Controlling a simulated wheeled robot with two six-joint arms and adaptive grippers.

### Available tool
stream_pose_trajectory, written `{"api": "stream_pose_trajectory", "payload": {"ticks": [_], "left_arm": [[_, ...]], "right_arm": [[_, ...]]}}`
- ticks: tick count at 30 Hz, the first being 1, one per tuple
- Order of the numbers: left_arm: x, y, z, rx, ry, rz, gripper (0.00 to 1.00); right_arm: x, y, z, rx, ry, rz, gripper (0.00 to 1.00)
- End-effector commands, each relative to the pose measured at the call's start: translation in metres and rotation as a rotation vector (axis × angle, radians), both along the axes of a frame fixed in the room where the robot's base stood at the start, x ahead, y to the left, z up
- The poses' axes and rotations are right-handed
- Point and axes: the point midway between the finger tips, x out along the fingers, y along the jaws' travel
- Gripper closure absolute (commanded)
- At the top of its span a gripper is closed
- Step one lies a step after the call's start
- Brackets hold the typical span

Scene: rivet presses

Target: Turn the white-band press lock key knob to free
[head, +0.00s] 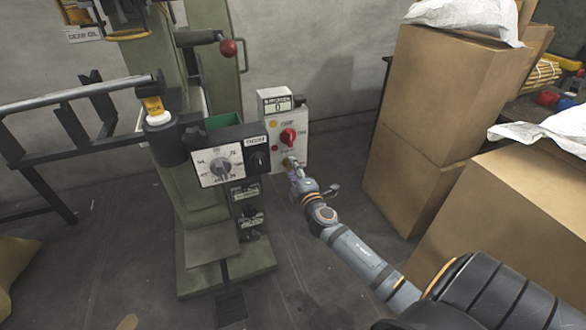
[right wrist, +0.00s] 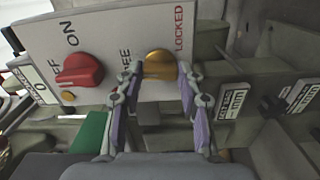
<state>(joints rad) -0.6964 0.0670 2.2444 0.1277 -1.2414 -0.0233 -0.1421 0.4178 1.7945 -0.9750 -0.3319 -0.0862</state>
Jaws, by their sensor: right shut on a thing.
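The green press (head: 205,225) stands left of centre in the head view, with a white control box (head: 301,155) on its right side. In the right wrist view the gold lock key knob (right wrist: 160,64) sits on the white panel (right wrist: 128,28) between the partly covered FREE label and the LOCKED label (right wrist: 179,28). My right gripper (head: 292,164) reaches the lower part of the box. It is shut on this knob, with its fingers (right wrist: 157,82) on either side. The knob's exact angle is hard to tell. My left gripper is not in view.
A red switch knob (head: 288,136) sits above my gripper on the same box. A dial box (head: 219,163) stands close to its left. Large cardboard boxes (head: 433,110) crowd the right side. A red-balled lever (head: 228,47) juts out above. Bare floor (head: 300,270) lies in front.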

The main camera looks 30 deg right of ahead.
Motion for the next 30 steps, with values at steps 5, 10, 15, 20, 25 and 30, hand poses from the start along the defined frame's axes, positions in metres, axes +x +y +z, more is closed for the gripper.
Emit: {"api": "stream_pose_trajectory", "payload": {"ticks": [5,10,15,20,25,30], "left_arm": [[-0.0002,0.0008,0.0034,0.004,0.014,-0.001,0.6],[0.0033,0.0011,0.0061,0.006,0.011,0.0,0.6],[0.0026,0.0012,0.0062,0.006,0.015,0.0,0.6],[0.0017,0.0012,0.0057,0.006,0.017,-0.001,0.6],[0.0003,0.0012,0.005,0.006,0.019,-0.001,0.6],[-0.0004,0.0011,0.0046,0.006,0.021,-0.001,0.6]], "right_arm": [[-0.0004,0.0003,-0.0009,-0.067,0.019,0.001,0.94],[-0.0004,0.0003,-0.0012,-0.105,0.027,0.001,0.94],[-0.0004,0.0004,-0.0015,-0.117,0.03,0.001,0.94],[-0.0005,0.0003,-0.0017,-0.119,0.032,0.001,0.94],[-0.0005,0.0003,-0.0018,-0.119,0.032,0.001,0.94],[-0.0004,0.0002,-0.0013,-0.118,0.03,0.0,0.4]]}}
